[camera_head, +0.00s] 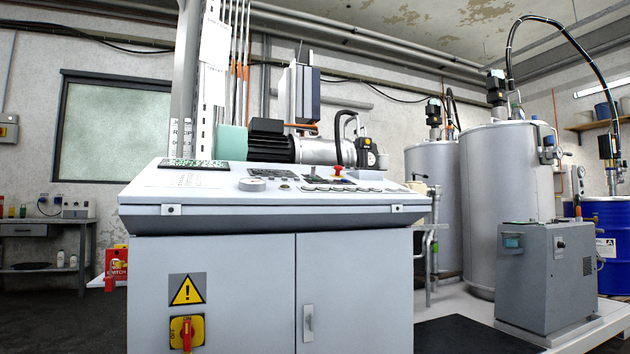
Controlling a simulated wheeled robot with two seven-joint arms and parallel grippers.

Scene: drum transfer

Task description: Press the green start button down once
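A light grey control console (270,219) stands close in front of me, with a sloped top panel seen at a low angle. A small greenish round control (285,187) sits near the middle of the panel. It is too small to tell for sure whether it is the green start button, or whether it is pressed. A red mushroom-shaped button (338,170) stands up toward the back of the panel. A row of small controls (328,189) lies along its right half. Neither of my grippers is in view.
A red and yellow rotary switch (187,333) is on the console's front door below a warning sign (187,289). A grey control cabinet (545,278), tall metal tanks (500,190) and a blue drum (608,232) stand to the right. The space directly above the panel's front looks clear.

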